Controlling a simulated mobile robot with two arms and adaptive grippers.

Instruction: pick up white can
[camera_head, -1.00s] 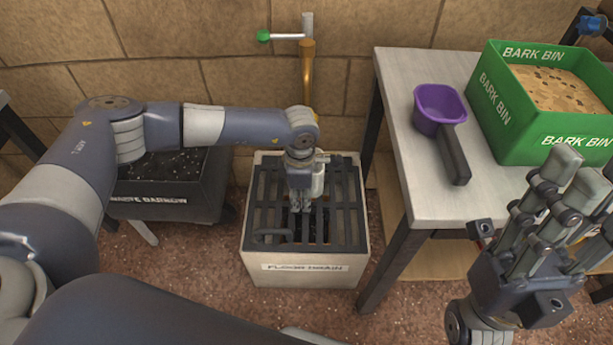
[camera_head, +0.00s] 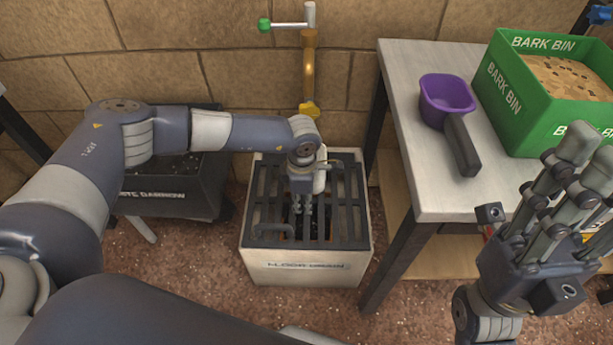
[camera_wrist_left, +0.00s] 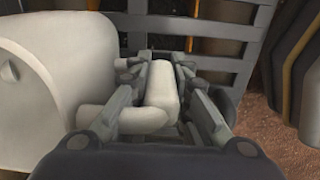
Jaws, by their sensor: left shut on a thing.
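The white can (camera_head: 321,178) is at the floor drain, just right of my left gripper (camera_head: 301,208) and partly hidden by it. In the left wrist view the can's large rounded white body (camera_wrist_left: 45,90) fills the left side. A white bent part of it, like a handle (camera_wrist_left: 162,88), runs between the fingers of my left gripper (camera_wrist_left: 160,75), which are shut on it. The fingers point down at the drain's dark grate (camera_head: 345,210). I cannot tell whether the can touches the grate. My right gripper (camera_head: 570,185) is open and empty, fingers spread, at the right.
A pale box labelled as a floor drain (camera_head: 305,268) carries the grate. A tap with a brass pipe (camera_head: 308,65) rises behind it. A table (camera_head: 420,165) at right holds a purple scoop (camera_head: 447,98) and a green bark bin (camera_head: 505,95). A dark barrow (camera_head: 180,195) stands left.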

